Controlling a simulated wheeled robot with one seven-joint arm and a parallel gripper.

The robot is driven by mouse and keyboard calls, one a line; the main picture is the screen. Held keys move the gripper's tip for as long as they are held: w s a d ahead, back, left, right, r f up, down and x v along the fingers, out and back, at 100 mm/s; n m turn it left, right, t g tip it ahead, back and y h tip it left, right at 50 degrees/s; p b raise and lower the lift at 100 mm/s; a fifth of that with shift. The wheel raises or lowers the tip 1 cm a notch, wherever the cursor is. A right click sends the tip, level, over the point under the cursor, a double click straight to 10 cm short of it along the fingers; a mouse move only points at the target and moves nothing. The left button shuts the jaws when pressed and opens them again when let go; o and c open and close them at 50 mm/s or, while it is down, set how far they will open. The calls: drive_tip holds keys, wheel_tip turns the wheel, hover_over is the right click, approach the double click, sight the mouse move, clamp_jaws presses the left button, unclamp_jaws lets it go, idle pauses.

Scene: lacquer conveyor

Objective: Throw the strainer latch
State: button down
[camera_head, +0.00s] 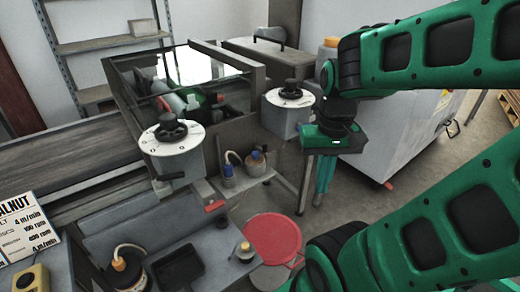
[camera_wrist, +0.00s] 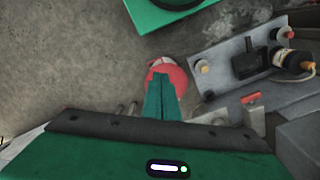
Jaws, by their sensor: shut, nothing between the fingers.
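A small red-tipped lever (camera_head: 214,206), which looks like the strainer latch, sits at the front edge of the conveyor machine, below the left dial. It also shows in the wrist view (camera_wrist: 250,98), right of my fingers. The lever's exact position is too small to tell. My gripper (camera_head: 322,192) points down with its teal fingers shut and empty. It hangs to the right of the lever, well apart from it and beyond the machine's right side. In the wrist view the fingers (camera_wrist: 161,82) overlap the red round pail top behind them.
A red round pail or stool (camera_head: 272,238) stands on the floor below. Two dial boxes (camera_head: 172,142) (camera_head: 290,98) rise from the machine. A grey bench (camera_head: 215,262) holds a tray and bottles at the front. A grey cabinet (camera_head: 385,160) stands behind my gripper.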

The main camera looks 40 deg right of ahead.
drive_tip(key=m+t+h, duration=0.3)
approach(263, 160)
wheel_tip(263, 160, down, 5)
drive_tip(key=shift+s+a+r, duration=0.1)
drive_tip(key=shift+s+r, duration=0.05)
drive_tip(key=shift+r, duration=0.05)
drive_tip(key=shift+w+d+r, duration=0.1)
drive_tip(key=shift+w+d, duration=1.3)
